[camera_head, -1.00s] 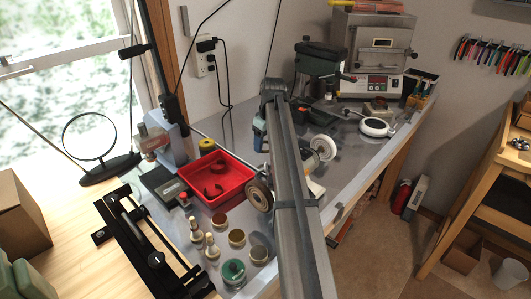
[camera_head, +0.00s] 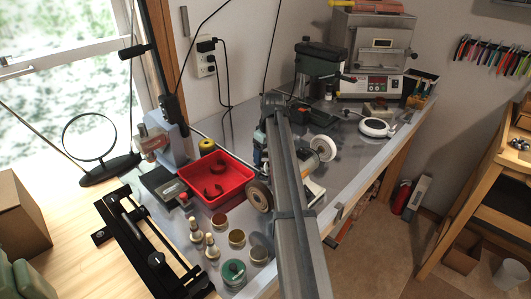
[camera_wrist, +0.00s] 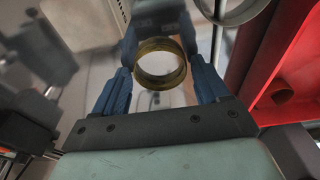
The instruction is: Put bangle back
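The bangle, a brass-coloured ring (camera_wrist: 140,68), shows in the wrist view between the blue fingers of my gripper (camera_wrist: 160,68). Both fingertips appear to touch its opposite sides, and its opening faces the camera. In the head view my gripper (camera_head: 260,150) is partly hidden by my arm, over the bench beside the polishing machine and right of the red tray. I cannot make out the bangle there. The red tray (camera_head: 238,191) holds dark curved pieces; its red wall is at the right of the wrist view (camera_wrist: 290,62).
The polishing machine has a dark wheel (camera_head: 259,195) and a white wheel (camera_head: 323,148). Small bottles (camera_head: 212,247), tins (camera_head: 237,239) and a green jar (camera_head: 233,272) stand in front of the tray. A drill press (camera_head: 322,72) stands behind.

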